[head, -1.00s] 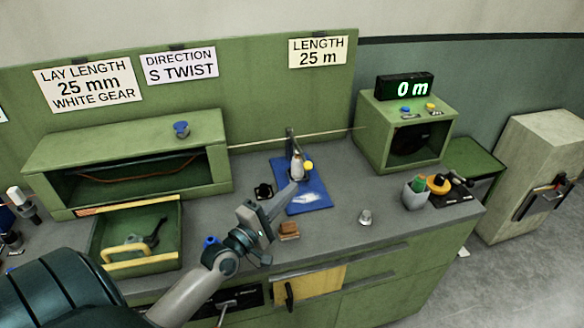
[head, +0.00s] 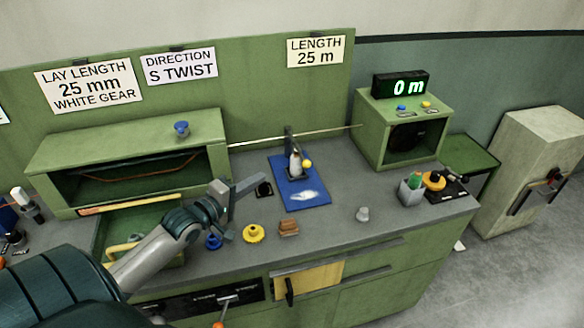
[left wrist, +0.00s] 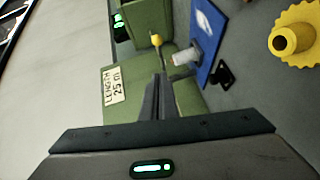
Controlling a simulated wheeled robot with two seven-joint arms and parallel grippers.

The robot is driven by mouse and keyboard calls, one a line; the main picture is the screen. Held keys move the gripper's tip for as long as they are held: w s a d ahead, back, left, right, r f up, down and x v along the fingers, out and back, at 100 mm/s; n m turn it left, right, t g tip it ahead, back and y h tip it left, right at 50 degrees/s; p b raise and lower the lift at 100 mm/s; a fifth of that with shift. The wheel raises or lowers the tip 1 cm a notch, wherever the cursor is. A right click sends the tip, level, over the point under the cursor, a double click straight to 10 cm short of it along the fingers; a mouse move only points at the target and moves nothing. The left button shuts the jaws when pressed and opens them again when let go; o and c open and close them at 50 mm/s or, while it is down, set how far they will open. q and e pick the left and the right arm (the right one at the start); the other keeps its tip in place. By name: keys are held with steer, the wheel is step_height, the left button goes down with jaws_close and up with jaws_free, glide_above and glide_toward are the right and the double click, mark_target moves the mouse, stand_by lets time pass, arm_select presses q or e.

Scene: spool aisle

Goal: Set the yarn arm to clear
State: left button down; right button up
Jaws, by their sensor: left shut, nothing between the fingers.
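What looks like the yarn arm is a short lever with a yellow ball knob (head: 307,164), by a dark post (head: 289,140) and a pale cone (head: 295,163) at the blue mat (head: 305,195). In the left wrist view the yellow knob (left wrist: 156,40) and pale cone (left wrist: 183,57) show beyond the fingertips. I cannot tell the arm's setting. A pale yarn line (head: 300,136) runs past the post to the green box on the right. My left gripper (head: 262,180) is shut and empty, left of the mat and apart from the knob. My right gripper is not in view.
A yellow gear (head: 253,233), blue knob-like part (head: 213,241), brown block (head: 288,228) and grey piece (head: 362,214) stand along the bench front. A green shelf box (head: 130,160) is at left, a green box (head: 400,130) with a "0 m" display at right.

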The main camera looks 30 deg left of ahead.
arm_select(q)
steer(key=shift+w, duration=0.1)
steer(key=w+d+f+p, duration=0.1)
steer(key=w+d+p, duration=0.1)
steer(key=w, duration=0.4)
steer(key=w+d+f+p, duration=0.1)
steer(key=w+d+p, duration=0.1)
steer(key=w, duration=0.4)
steer(key=shift+p, duration=0.7)
steer(key=shift+w+f, duration=0.1)
steer(key=shift+w, duration=0.15)
